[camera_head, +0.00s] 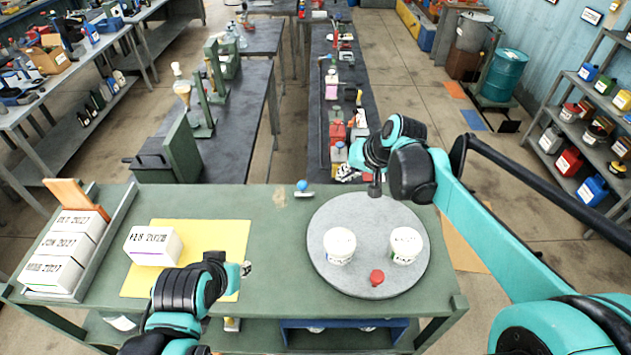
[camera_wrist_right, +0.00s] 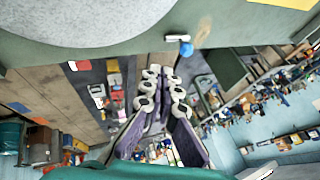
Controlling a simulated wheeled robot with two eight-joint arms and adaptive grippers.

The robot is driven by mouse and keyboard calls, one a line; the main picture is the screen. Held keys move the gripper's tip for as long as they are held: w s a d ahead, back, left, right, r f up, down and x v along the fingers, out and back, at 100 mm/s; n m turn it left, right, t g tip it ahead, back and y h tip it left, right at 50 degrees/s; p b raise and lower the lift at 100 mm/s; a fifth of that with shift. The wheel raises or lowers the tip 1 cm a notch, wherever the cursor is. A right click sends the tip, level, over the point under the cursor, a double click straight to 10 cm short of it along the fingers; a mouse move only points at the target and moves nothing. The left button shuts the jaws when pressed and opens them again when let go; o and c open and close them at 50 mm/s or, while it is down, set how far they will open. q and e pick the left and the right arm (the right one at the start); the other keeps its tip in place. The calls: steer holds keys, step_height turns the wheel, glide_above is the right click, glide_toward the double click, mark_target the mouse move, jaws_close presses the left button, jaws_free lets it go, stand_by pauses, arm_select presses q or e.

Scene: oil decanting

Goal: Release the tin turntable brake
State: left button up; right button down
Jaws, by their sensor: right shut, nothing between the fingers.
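The grey round turntable (camera_head: 322,268) lies on the green bench with two white tins, the left tin (camera_head: 340,245) and the right tin (camera_head: 406,245), and a small red knob (camera_head: 377,277) on it. A blue-knobbed lever with a pale base (camera_head: 302,187), which may be the brake, is at the bench's far edge, left of the turntable. It also shows in the right wrist view (camera_wrist_right: 186,48). My right gripper (camera_head: 375,190) is shut and empty by the turntable's far rim, right of the lever; its fingers show together in the wrist view (camera_wrist_right: 162,75). My left gripper (camera_head: 243,268) is low over the yellow mat's right side; its jaws are unclear.
A white box (camera_head: 153,246) sits on the yellow mat (camera_head: 225,235). A tray (camera_head: 112,235) at the left holds several labelled boxes. Dark side benches with equipment stand beyond the green bench (camera_head: 280,280). The bench is clear between mat and turntable.

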mark_target(301, 185)
steer(key=x, duration=1)
steer(key=shift+w+a+r+p, duration=0.1)
steer(key=shift+p, duration=0.25)
steer(key=shift+w+a+f+p, duration=0.2)
steer(key=shift+a, duration=0.4)
steer(key=shift+w+a+f+p, duration=0.15)
steer(key=shift+a, duration=0.45)
steer(key=shift+a+f, duration=0.1)
steer(key=shift+a, duration=0.6)
steer(key=a, duration=0.3)
steer(key=shift+a+b, duration=0.35)
steer(key=shift+b, duration=0.05)
steer(key=shift+d, duration=0.1)
